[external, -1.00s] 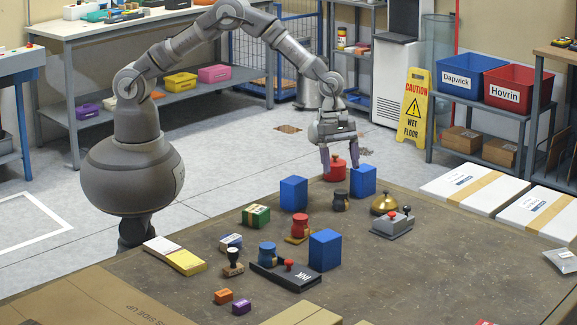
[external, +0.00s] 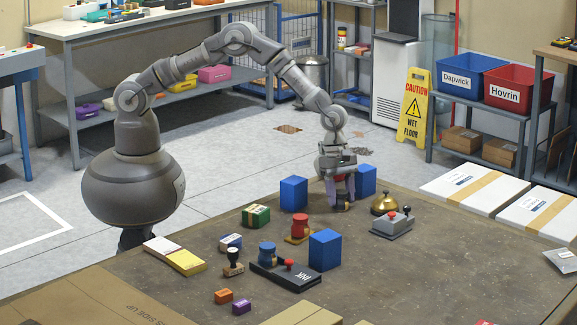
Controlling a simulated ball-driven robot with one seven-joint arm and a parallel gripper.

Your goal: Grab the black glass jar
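The small black jar (external: 341,205) stands on the brown table between and in front of two blue boxes, mostly hidden by my gripper. My gripper (external: 341,205) points straight down over it, with one finger on each side of the jar and the tips low near the table top. I cannot tell whether the fingers press on the jar or stand a little apart from it.
Blue boxes (external: 293,194) flank the gripper at left and behind right (external: 366,180). A brass bell (external: 384,204) and a grey button box (external: 392,225) stand to the right.

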